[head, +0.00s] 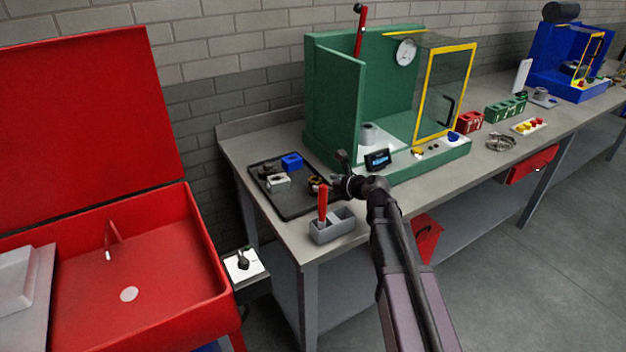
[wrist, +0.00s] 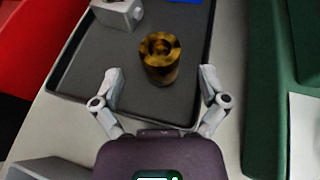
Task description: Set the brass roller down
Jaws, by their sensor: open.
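The brass roller (wrist: 160,62) is a short, mottled brown and gold cylinder with a hole in its top. In the wrist view it stands upright on the dark tray (wrist: 88,73). My gripper (wrist: 160,78) is open, with one finger on each side of the roller and a gap to each. In the head view my gripper (head: 343,172) is over the tray's right side, and the roller (head: 315,184) shows small beside it, partly hidden.
The tray also holds a grey block (head: 278,182) and a blue block (head: 292,161). A grey bin (head: 333,232) with a red handle stands at the bench's front edge. The green machine (head: 335,110) rises just behind and right of the tray.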

